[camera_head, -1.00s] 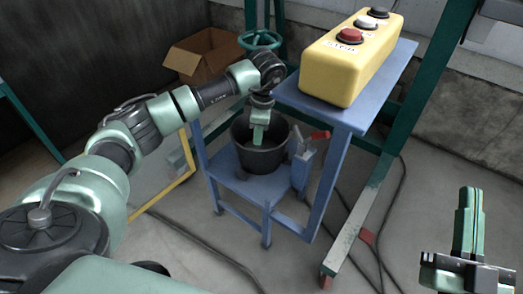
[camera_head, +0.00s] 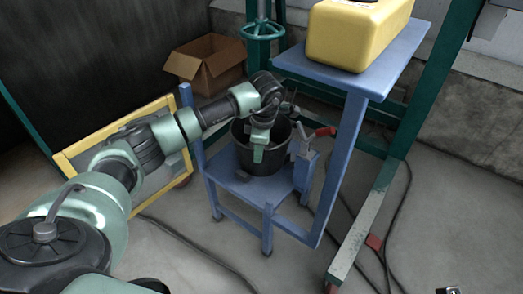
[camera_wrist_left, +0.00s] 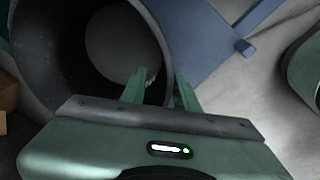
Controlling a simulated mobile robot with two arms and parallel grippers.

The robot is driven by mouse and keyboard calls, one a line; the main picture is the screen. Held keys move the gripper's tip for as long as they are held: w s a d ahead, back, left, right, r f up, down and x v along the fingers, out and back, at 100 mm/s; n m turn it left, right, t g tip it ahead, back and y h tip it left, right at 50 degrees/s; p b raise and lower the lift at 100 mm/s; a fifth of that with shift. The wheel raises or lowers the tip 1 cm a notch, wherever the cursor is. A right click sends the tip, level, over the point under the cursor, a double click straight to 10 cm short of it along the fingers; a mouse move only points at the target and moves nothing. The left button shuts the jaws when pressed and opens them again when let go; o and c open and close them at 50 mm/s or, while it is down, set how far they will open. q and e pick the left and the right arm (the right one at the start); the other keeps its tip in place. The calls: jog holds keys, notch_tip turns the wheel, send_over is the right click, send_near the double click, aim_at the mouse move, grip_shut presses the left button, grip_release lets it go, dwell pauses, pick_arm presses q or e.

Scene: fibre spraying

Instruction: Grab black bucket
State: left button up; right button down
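The black bucket (camera_head: 277,163) stands upright on the low shelf of the blue stand in the head view. My left gripper (camera_head: 258,158) reaches down at the bucket's near side. In the left wrist view, the bucket (camera_wrist_left: 45,60) opens toward the camera and its inside looks empty. The left gripper's two green fingers (camera_wrist_left: 162,88) straddle the bucket's wall, one inside and one outside. A gap shows between them, and I cannot tell whether either touches the wall.
The blue stand (camera_head: 395,62) carries a yellow box (camera_head: 350,35) on its upper top. A cardboard box (camera_head: 205,65) and green frame posts (camera_head: 412,100) are behind. Cables lie on the floor.

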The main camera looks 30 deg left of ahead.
pick_arm(q)
notch_tip(320, 180, down, 4)
jog(key=shift+a+r+b, duration=0.1)
jog(key=shift+a+b, duration=0.05)
jog(key=shift+b, duration=0.55)
grip_shut()
jog(key=shift+r, duration=0.1)
dwell(0.6)
jog(key=shift+w+a+r, duration=0.1)
jog(key=shift+w, duration=0.05)
